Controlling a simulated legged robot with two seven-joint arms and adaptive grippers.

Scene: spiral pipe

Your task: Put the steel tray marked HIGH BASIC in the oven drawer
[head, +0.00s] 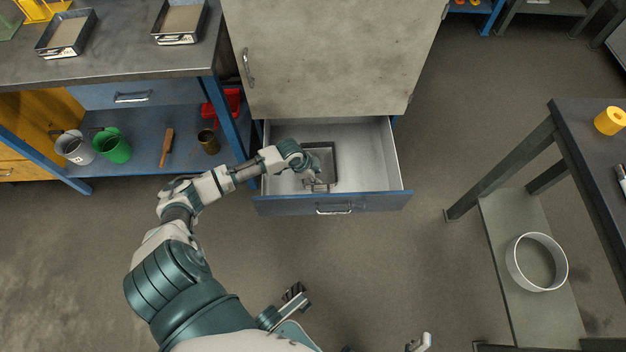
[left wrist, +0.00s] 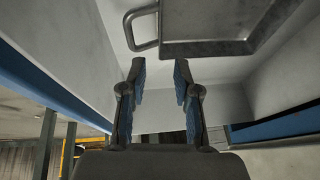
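A dark-rimmed steel tray (head: 331,158) lies inside the open oven drawer (head: 381,207). No marking can be read on it. My left arm reaches over the drawer's left side, and my left gripper (head: 314,178) is at the tray's near left part. In the left wrist view the left gripper (left wrist: 160,68) has its fingers apart with nothing between them. The tray (left wrist: 210,48) and its bar handle (left wrist: 132,35) are just beyond the fingertips, apart from them.
The oven (head: 330,55) stands above the drawer with its door shut. Two more steel trays (head: 66,33) (head: 180,20) sit on the left bench. Buckets (head: 112,146) stand on its blue shelf. A dark table (head: 580,140) is at right. Floor before the drawer is clear.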

